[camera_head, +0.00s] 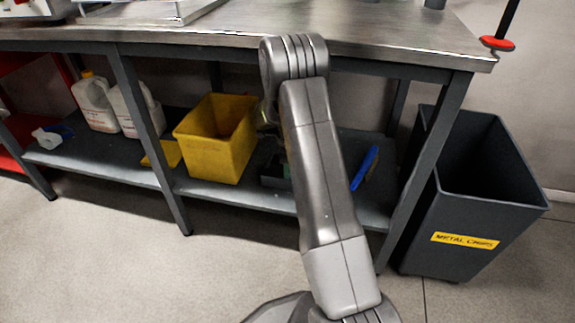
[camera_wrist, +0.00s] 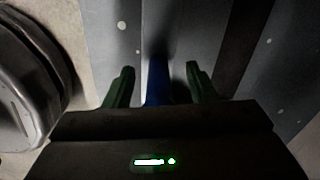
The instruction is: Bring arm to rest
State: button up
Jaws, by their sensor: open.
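My arm (camera_head: 318,160) reaches up in front of the bench, with its elbow at the height of the bench top. My gripper (camera_wrist: 160,76) is open in the wrist view, with its two green fingers apart. A blue thing (camera_wrist: 157,82) shows between the fingers; I cannot tell whether it touches them or lies beyond them. In the head view my gripper is mostly hidden behind my arm. A blue object (camera_head: 364,167) lies on the lower shelf right of my arm.
The lower shelf (camera_head: 105,165) holds a yellow bin (camera_head: 217,140) and white jugs (camera_head: 96,102). The metal bench top (camera_head: 390,30) spans above it. A dark METAL CHIPS bin (camera_head: 465,205) stands right of the bench leg. The floor (camera_head: 110,260) in front at left is clear.

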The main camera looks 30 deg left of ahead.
notch_tip(320, 180, up, 8)
jog(key=p, duration=0.3)
jog(key=shift+f, duration=0.15)
jog(key=shift+f, duration=0.1)
notch_tip(320, 180, down, 8)
jog(key=b, duration=0.3)
jog(key=shift+r, duration=0.7)
